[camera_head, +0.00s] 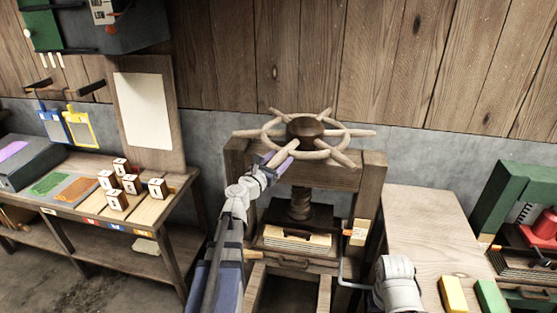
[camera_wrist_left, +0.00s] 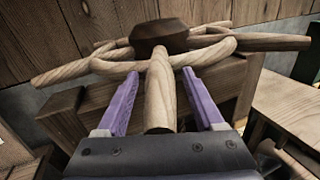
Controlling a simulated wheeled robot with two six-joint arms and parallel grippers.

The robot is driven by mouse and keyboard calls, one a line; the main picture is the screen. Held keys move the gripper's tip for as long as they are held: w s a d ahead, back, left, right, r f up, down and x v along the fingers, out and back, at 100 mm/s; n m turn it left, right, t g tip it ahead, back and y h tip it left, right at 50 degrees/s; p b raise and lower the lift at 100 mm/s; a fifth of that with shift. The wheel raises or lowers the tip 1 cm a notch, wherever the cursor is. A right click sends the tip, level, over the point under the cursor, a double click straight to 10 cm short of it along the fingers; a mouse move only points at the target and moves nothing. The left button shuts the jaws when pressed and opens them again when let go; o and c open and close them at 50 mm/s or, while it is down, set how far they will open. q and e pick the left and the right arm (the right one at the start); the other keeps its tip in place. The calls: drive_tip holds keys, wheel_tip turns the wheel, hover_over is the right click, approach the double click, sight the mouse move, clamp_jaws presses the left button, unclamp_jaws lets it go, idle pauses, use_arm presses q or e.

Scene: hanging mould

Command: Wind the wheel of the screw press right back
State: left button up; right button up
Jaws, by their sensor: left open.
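The screw press is a wooden frame (camera_head: 372,185) with a dark screw (camera_head: 300,203) and a pale wooden wheel on top. The wheel (camera_head: 342,139) has a dark hub (camera_head: 305,127) and several spoke handles sticking out past its rim. My left gripper (camera_head: 279,164) is at the wheel's near left side. In the left wrist view its two purple fingers (camera_wrist_left: 160,104) are open, with one handle (camera_wrist_left: 159,95) between them and a gap on each side. A stack of boards or sheets (camera_head: 296,240) lies under the screw. A pale grey part of my right arm shows at bottom right; its gripper cannot be made out.
A bench with several small white blocks (camera_head: 116,200) stands at left. A wooden table (camera_head: 425,215) at right carries a yellow block (camera_head: 453,293) and a green block (camera_head: 490,296). A green press with a red part (camera_head: 541,229) stands at far right. The wooden wall rises behind the wheel.

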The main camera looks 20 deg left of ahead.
use_arm(q)
clamp_jaws()
idle(0.5)
idle(0.8)
